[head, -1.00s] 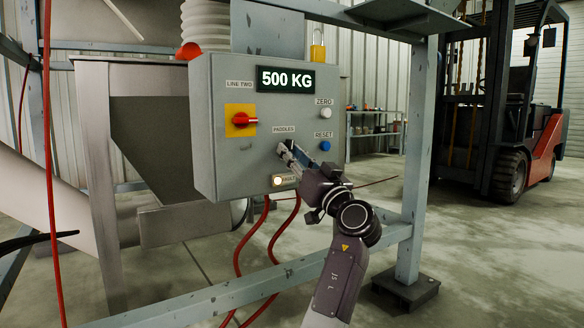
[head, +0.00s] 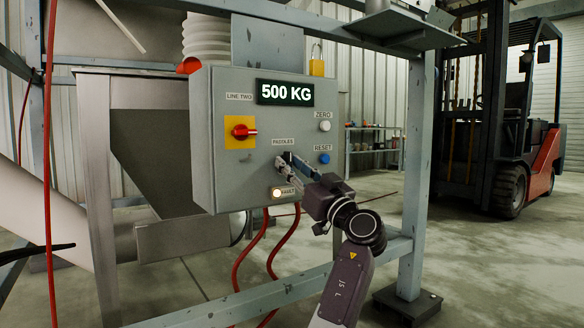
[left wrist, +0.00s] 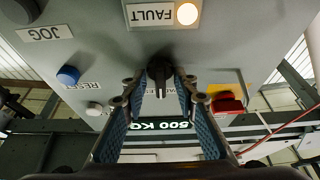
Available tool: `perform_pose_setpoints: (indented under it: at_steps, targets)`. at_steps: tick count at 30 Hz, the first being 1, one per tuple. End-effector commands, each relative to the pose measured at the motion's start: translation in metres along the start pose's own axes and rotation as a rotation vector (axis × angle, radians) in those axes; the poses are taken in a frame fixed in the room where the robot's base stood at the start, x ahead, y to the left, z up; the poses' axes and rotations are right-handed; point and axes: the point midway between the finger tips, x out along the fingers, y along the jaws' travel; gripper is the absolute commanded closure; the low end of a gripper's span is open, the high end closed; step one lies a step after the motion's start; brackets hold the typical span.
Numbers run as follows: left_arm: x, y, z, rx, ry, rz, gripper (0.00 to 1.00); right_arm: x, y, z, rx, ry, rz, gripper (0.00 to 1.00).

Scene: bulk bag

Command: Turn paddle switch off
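The paddle switch is a small black knob (left wrist: 160,72) on the front of a grey control box (head: 207,140). In the head view it is largely hidden by my gripper, just below the PADDLES label (head: 283,141). My left gripper (head: 285,166) is at the box face, its fingers apart. In the left wrist view, which is upside down, the two blue-padded fingers of my left gripper (left wrist: 160,98) stand on either side of the knob. A gap shows on both sides, so it is not gripped. My right gripper is not in view.
A red rotary switch (head: 243,131) on yellow, a white ZERO button (head: 324,126), a blue RESET button (head: 324,158) and a lit FAULT lamp (head: 277,193) surround the switch. A steel frame post (head: 416,170) stands right. A forklift (head: 505,150) is behind.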

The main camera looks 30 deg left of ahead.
Motion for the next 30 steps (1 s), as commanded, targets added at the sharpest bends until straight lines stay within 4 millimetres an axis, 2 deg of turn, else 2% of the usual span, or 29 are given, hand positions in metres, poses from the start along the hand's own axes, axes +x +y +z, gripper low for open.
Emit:
perform_pose_setpoints:
  at_steps: [7,11,24,30]
  targets:
    - [-0.001,0.0,0.0,0.001,0.0,-0.001,0.72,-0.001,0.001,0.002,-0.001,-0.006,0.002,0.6]
    - [-0.011,0.001,0.001,0.003,0.0,0.002,0.72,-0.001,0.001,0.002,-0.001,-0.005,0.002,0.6]
    - [-0.098,0.001,0.001,0.001,-0.001,0.001,0.72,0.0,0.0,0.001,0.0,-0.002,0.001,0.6]
    - [-0.117,0.0,0.001,0.002,-0.001,0.0,0.72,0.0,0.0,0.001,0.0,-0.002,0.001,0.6]
